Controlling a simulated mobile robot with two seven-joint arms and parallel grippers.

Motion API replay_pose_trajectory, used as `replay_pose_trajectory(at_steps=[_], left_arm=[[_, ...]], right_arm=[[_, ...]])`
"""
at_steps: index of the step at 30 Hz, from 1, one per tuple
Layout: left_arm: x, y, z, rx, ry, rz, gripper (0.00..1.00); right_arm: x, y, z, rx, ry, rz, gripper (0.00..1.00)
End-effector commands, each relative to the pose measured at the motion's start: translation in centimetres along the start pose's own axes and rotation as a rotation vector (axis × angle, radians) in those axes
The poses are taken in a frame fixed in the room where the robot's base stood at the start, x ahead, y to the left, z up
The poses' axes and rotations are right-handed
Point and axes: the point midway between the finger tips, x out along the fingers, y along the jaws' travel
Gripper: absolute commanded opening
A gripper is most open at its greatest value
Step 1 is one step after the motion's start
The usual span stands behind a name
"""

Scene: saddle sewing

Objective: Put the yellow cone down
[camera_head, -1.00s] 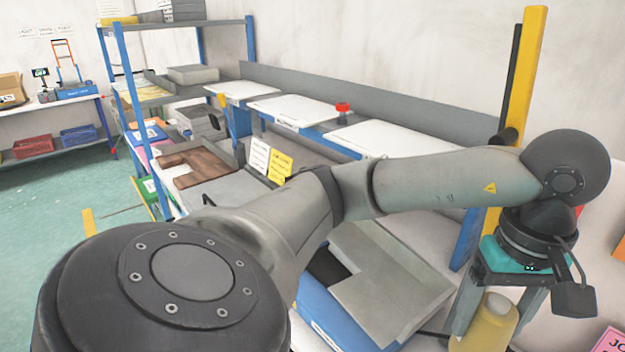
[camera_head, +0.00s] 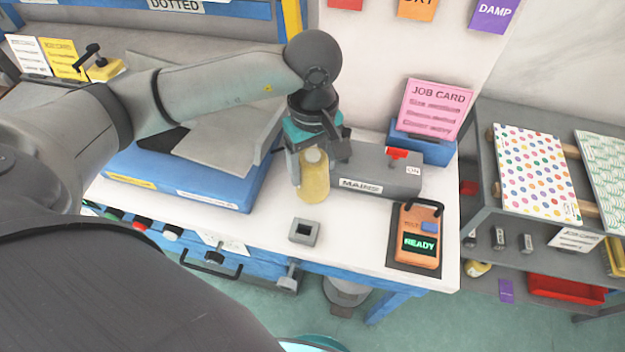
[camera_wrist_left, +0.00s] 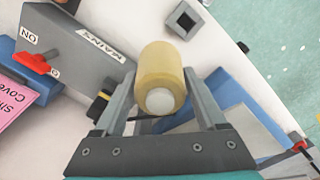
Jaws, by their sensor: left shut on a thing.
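The yellow cone (camera_head: 314,178) is a pale yellow, rounded body with a whitish top. My left gripper (camera_head: 313,160) is shut on it and holds it upright over the white table, in front of the grey mains box. In the left wrist view the yellow cone (camera_wrist_left: 162,80) sits between the two fingers of the left gripper (camera_wrist_left: 160,100). I cannot tell whether its base touches the table. My right gripper is not in view.
A grey square holder (camera_head: 304,232) with a hole stands on the table in front of the cone. The grey mains box (camera_head: 375,172) with a red switch is behind. An orange tester (camera_head: 418,236) reading READY lies to the right. A blue box (camera_head: 190,185) is at left.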

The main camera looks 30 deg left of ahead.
Motion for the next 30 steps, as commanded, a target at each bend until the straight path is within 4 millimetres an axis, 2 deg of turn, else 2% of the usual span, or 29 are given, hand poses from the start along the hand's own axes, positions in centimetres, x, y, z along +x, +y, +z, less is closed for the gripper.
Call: replay_pose_trajectory(at_steps=[7,14,26,27,30], left_arm=[[1.9,0.0,0.0,-0.001,-0.002,-0.001,0.07],[5.2,0.0,0.0,-0.002,-0.002,-0.001,0.07],[5.7,0.0,0.0,-0.001,0.000,0.001,0.07],[5.6,0.0,0.0,-0.001,0.000,0.000,0.78],[5.6,0.0,0.0,-0.001,0.000,0.000,0.89]], right_arm=[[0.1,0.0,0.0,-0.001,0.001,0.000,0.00],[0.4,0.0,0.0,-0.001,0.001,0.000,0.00],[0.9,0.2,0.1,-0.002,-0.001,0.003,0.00],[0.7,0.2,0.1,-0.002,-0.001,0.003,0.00],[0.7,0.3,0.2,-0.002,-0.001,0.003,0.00]])
